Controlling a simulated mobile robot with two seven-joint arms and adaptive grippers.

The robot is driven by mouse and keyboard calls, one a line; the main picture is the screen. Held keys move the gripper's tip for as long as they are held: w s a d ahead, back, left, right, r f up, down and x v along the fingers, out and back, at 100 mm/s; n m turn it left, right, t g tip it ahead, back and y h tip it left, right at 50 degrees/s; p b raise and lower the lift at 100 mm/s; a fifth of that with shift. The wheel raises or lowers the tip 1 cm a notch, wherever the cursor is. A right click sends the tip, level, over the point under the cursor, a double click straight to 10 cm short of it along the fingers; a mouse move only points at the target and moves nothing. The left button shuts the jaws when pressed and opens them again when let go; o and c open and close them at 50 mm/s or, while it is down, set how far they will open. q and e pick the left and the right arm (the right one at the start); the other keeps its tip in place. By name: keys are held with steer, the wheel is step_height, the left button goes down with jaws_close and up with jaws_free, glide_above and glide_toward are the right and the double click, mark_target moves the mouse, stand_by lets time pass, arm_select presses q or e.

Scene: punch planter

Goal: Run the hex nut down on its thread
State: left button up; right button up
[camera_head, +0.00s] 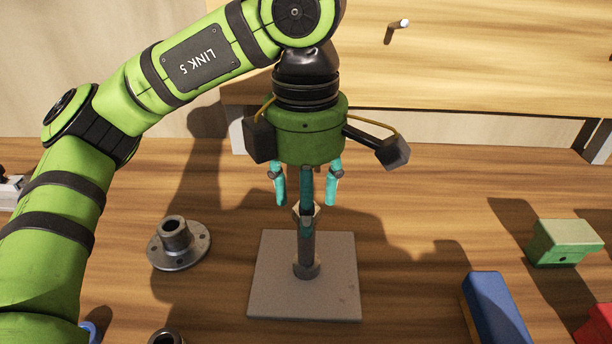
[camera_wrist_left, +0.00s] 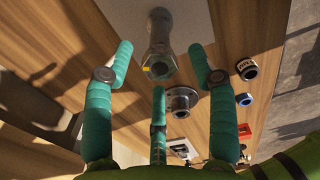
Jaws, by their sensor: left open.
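A threaded post (camera_head: 306,250) stands upright on a square grey base plate (camera_head: 270,298) in the head view. The hex nut (camera_head: 297,214) sits at the upper end of the post, partly hidden behind a teal finger. In the left wrist view the nut (camera_wrist_left: 158,68) shows at the near end of the post (camera_wrist_left: 159,32). My left gripper (camera_head: 306,204) points down over the post, its three teal fingers spread. In the left wrist view the fingers stand apart around the nut; contact is not clear. My right gripper is not in view.
A grey flange (camera_head: 176,246) lies left of the plate. A blue block (camera_head: 496,308), a green block (camera_head: 562,242) and a red block (camera_head: 598,326) are at the right. A wooden panel with a peg (camera_head: 403,23) stands behind. Bare table lies right of the plate.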

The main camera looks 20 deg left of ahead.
arm_select(q)
step_height(320, 180, up, 12)
stand_by(0.5)
steer(key=shift+f, duration=0.1)
